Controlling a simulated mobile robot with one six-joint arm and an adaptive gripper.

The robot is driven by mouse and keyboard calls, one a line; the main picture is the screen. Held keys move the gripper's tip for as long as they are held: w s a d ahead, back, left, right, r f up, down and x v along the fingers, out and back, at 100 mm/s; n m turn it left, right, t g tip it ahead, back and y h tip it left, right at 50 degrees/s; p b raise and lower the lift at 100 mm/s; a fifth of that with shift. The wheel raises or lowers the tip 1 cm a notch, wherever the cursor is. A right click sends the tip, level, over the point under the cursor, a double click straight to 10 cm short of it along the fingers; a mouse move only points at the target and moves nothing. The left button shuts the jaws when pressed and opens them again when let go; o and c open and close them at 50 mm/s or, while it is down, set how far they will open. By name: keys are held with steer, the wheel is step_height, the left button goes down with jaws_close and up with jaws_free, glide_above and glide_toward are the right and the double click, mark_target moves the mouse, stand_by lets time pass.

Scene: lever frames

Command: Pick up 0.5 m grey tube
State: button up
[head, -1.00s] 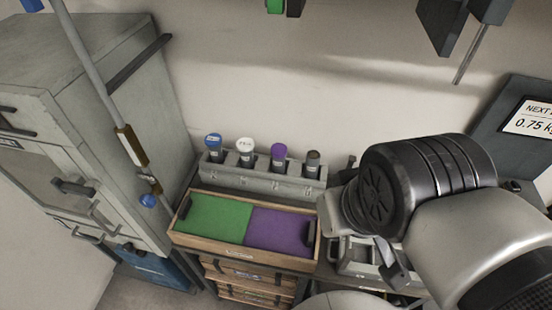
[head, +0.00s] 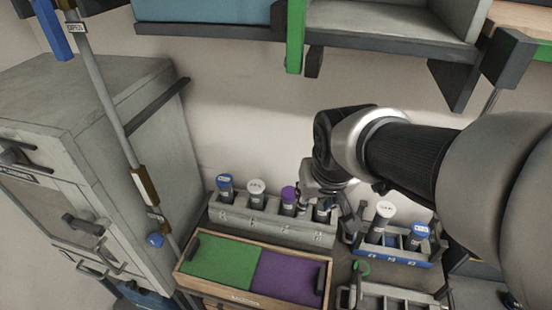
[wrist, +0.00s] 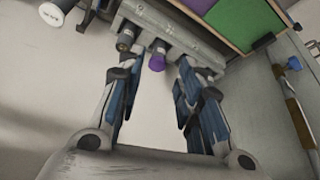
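The dark grey-capped tube (head: 321,213) stands upright in the right-hand slot of the long grey rack (head: 270,228), partly hidden by my gripper (head: 322,192). Its label is too small to read. In the wrist view the grey-capped tube (wrist: 124,43) is by the left finger. A purple-capped tube (head: 289,200), also in the wrist view (wrist: 157,62), stands beside it, between the open fingers as seen there. My gripper (wrist: 157,75) is open and empty, above the rack's right end; contact cannot be told. White-capped (head: 256,192) and blue-capped (head: 225,188) tubes fill the left slots.
A wooden tray (head: 245,299) with green and purple halves lies in front of the rack. A blue rack (head: 400,256) with white- and blue-capped tubes stands to the right. A grey cabinet (head: 90,140) is at left. A shelf (head: 390,48) hangs above.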

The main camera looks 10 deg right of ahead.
mark_target(289, 204)
steer(key=o, duration=0.5)
steer(key=w+f, duration=0.3)
steer(key=w, duration=0.2)
steer(key=w+f, duration=0.3)
steer(key=w, duration=0.2)
steer(key=w+a+f+p, duration=0.1)
steer(key=w+f, duration=0.3)
steer(key=w, duration=0.1)
steer(key=shift+f, duration=0.1)
steer(key=shift+o, duration=0.2)
steer(key=b+x, duration=0.4)
steer(key=x, duration=1.3)
steer(key=shift+w+f, duration=0.1)
steer(key=shift+f, duration=0.3)
